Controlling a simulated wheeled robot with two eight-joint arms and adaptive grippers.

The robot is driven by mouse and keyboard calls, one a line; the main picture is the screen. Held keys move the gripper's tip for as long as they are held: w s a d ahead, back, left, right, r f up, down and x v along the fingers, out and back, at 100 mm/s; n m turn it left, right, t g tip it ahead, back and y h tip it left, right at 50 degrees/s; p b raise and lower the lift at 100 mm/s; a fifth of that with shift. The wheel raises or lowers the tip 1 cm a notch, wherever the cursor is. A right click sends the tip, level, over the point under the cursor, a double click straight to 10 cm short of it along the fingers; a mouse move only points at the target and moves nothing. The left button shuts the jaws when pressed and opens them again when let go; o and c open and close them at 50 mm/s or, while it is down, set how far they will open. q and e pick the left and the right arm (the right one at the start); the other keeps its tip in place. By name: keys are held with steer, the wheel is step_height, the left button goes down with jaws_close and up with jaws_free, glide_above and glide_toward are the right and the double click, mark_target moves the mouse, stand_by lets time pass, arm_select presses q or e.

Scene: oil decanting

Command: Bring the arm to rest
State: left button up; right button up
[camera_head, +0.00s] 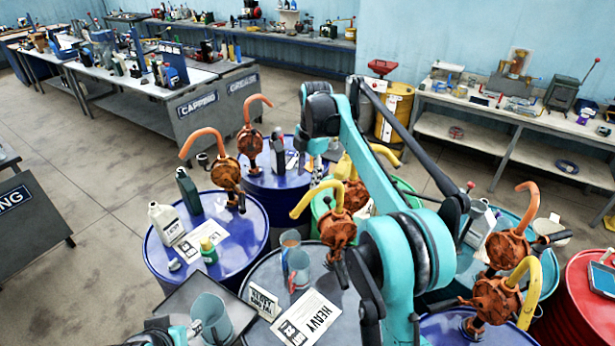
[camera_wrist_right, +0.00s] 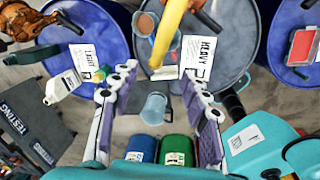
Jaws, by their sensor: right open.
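My right arm (camera_head: 355,160) is teal and black and arches over the drums in the middle of the head view. Its fingers are hard to make out there. In the right wrist view my right gripper (camera_wrist_right: 161,70) is open, its two pale fingers apart with nothing between them. Beyond the fingers are the heavy-oil drum, with the HEAVY card (camera_wrist_right: 201,58), and a clear beaker (camera_wrist_right: 154,107). The beaker also shows in the head view (camera_head: 210,317). I cannot make out my left gripper.
A yellow spout (camera_wrist_right: 172,28) rises close to my right gripper. Brown pumps (camera_head: 338,232) stand on several drums. The blue drum (camera_head: 160,262) at left holds a white jug (camera_head: 164,222) and a green bottle (camera_head: 188,190). Benches line the back; the floor at left (camera_head: 95,180) is clear.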

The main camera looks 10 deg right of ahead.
steer(key=s+d+f+m+t+b, duration=0.1)
steer(key=s+f+m+t+b, duration=0.5)
steer(key=s+f+m+b, duration=1.6)
steer(key=s+f+b, duration=0.5)
steer(key=s+f, duration=0.7)
steer(key=f, duration=0.2)
steer(key=shift+d+m+h, duration=0.2)
steer(key=shift+m+h, duration=0.1)
